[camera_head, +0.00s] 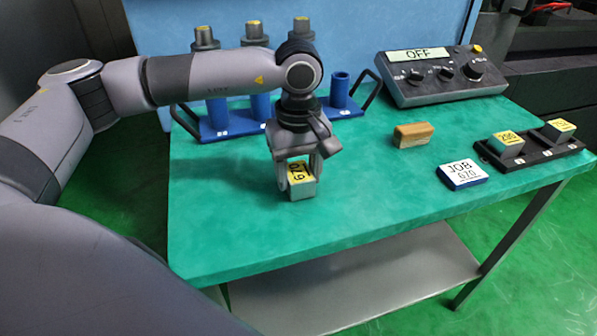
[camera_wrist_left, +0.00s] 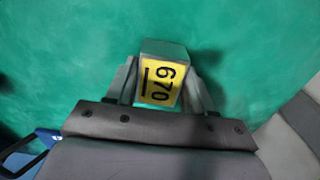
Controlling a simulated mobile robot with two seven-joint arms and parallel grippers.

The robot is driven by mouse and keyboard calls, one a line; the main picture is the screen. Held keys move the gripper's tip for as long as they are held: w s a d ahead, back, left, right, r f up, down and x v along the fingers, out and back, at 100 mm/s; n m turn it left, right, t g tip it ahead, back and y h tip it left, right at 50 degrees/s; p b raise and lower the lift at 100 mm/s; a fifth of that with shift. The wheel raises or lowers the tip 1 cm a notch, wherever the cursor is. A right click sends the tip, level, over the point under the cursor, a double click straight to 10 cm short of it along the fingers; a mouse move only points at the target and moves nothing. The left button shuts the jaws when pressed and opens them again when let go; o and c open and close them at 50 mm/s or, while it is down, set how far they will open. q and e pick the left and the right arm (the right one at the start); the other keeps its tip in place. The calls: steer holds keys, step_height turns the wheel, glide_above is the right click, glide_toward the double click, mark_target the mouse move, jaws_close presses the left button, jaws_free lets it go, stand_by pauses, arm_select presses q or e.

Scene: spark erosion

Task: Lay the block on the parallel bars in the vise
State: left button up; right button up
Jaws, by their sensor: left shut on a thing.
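The block (camera_head: 303,188) is a small grey metal block with a yellow label reading 670. My left gripper (camera_head: 299,172) points down and is shut on it above the green table top. In the left wrist view the block (camera_wrist_left: 163,48) sits between the two fingers of the gripper (camera_wrist_left: 163,90), with the label facing the camera. A shadow falls on the green surface beside it; the exact height is hard to tell. I see neither the vise nor the parallel bars in these views. My right gripper is not in view.
Behind my arm stands a blue rack (camera_head: 219,136) with several cylindrical holders. A control box (camera_head: 440,90) reading OFF stands at the back right. A brown block (camera_head: 413,135), a JOB 670 card (camera_head: 462,174) and a black tray (camera_head: 533,158) with two labelled blocks lie right. The front table is clear.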

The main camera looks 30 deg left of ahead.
arm_select(q)
steer(key=shift+f, duration=0.1)
steer(key=shift+f, duration=0.15)
steer(key=o, duration=1.4)
